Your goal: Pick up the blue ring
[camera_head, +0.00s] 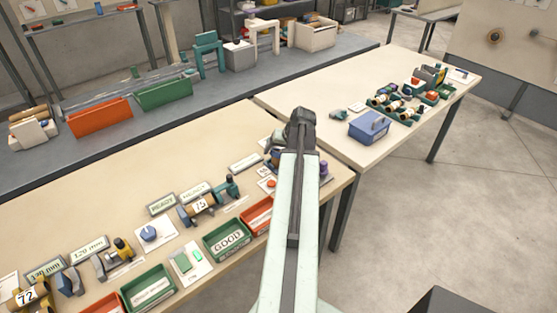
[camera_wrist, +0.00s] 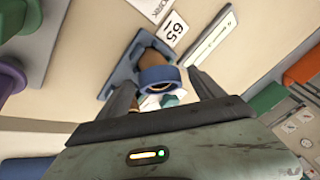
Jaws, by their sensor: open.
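In the camera_wrist view, a blue ring (camera_wrist: 160,73) sits at the end of a brown cylinder in a blue stand (camera_wrist: 117,76). My gripper (camera_wrist: 160,78) is open, with one dark finger on each side of the ring in the picture. I cannot tell how far the fingertips are from the ring, and no contact shows. In the camera_head view my arm covers this spot, so the ring and the fingertips are hidden there.
A "65" card (camera_wrist: 170,30) lies beside the stand. In the camera_head view, the near table (camera_head: 130,175) holds several stands, cards and bins, including a green GOOD bin (camera_head: 227,240). A blue bin (camera_head: 368,130) stands farther right.

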